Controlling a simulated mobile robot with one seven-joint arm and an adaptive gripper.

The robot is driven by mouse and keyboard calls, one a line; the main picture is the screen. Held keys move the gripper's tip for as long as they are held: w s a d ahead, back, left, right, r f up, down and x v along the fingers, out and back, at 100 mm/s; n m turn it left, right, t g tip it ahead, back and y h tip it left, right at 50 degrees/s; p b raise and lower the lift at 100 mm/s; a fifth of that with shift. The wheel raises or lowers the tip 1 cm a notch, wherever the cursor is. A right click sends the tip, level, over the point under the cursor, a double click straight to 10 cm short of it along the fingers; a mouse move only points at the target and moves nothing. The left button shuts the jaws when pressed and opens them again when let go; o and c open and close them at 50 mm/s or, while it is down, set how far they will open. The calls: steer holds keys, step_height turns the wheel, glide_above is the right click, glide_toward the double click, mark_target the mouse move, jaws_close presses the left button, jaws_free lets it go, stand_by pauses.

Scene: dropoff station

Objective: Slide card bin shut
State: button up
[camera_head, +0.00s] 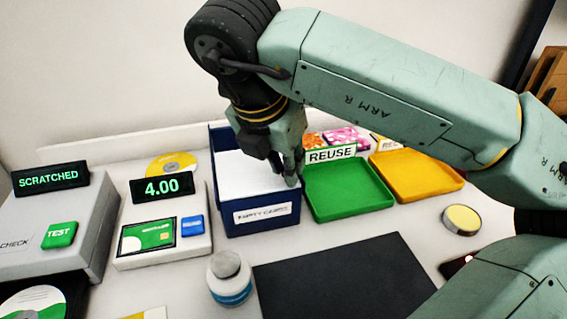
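The card bin (262,226) is a dark blue box in the middle of the head view, with a white label on its front that seems to read "EMPTY CARDS". A white flat surface (240,174) shows inside its blue rim; I cannot tell whether it is a lid or the inside. My gripper (287,174) points down over the right part of the bin, its tips close to the white surface and the right rim. Contact is unclear. The fingers overlap in this view, so their opening is hidden. I see nothing held between them.
A green tray (350,212) marked REUSE stands close to the bin's right, with a yellow tray (458,183) beyond. A card reader (187,234) showing 4.00 is at the left.

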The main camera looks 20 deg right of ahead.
steer(key=o, duration=0.5)
steer(key=shift+s, duration=0.15)
